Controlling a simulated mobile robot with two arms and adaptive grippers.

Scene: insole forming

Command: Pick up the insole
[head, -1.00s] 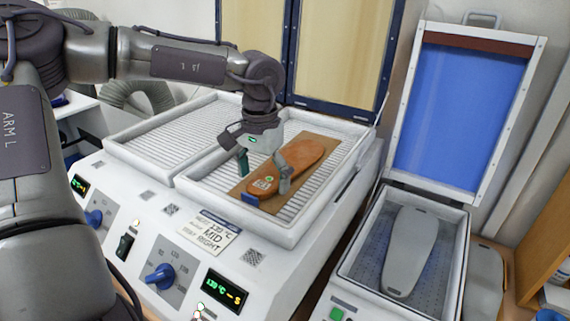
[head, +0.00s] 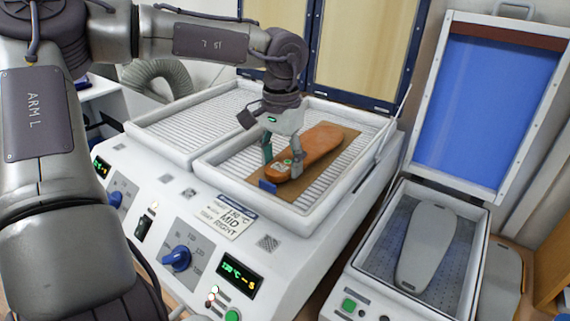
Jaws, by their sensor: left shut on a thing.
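An orange-brown insole (head: 318,148) lies on a brown sheet (head: 344,152) in the right-hand tray of the white heating unit. My left gripper (head: 282,162) is over the near end of the insole, one finger on each side, shut on it. I cannot tell whether the insole is lifted off the sheet. My right gripper is not in view.
The left tray (head: 190,125) is empty, with a ribbed floor. To the right stands an open box (head: 375,252) with a grey insole-shaped form (head: 425,245) inside and its blue lid (head: 487,105) raised. The control panel (head: 150,205) faces me.

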